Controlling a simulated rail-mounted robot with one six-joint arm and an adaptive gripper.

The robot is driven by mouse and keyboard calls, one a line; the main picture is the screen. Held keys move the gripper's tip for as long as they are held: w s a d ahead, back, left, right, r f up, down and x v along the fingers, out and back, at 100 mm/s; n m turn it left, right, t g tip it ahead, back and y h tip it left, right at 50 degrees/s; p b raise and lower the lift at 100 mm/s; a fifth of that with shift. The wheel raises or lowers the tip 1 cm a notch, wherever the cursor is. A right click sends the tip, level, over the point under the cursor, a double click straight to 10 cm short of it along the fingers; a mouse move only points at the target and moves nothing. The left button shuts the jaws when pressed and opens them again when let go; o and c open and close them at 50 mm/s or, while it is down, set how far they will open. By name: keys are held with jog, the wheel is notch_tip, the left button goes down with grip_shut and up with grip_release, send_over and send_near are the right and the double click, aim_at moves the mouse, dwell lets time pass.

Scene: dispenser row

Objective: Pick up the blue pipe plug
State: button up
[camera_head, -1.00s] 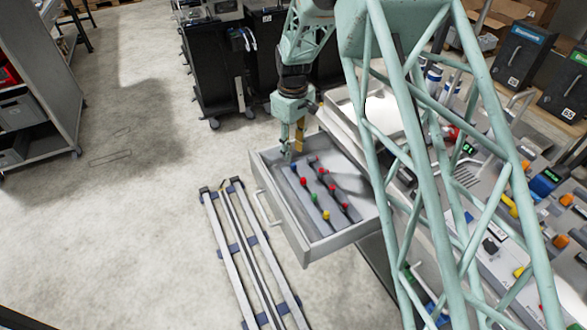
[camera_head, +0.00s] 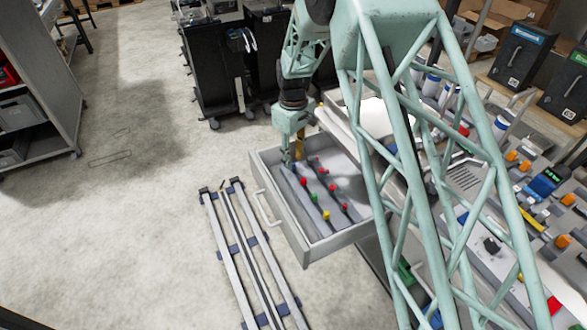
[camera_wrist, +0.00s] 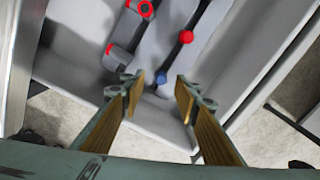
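The blue pipe plug (camera_wrist: 161,78) sits on a grey holder strip in the open drawer (camera_head: 284,226), near the drawer's far end. In the wrist view it shows between my two fingertips, with a gap on each side. My gripper (camera_wrist: 160,84) is open and points down over it, and nothing is held. I cannot tell how far the tips are above the plug. In the head view my gripper (camera_head: 292,158) is over the far end of the drawer and covers the blue plug.
A red plug (camera_wrist: 185,37) stands close to the blue one, and more red plugs, a green plug (camera_head: 314,198) and a yellow plug (camera_head: 326,214) line the strips. The drawer walls surround them. A metal rail frame (camera_head: 240,250) lies on the floor at the left.

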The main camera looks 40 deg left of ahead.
aim_at(294, 164)
jog(key=shift+f, duration=1.65)
jog(key=shift+d, duration=0.1)
jog(key=c, duration=0.7)
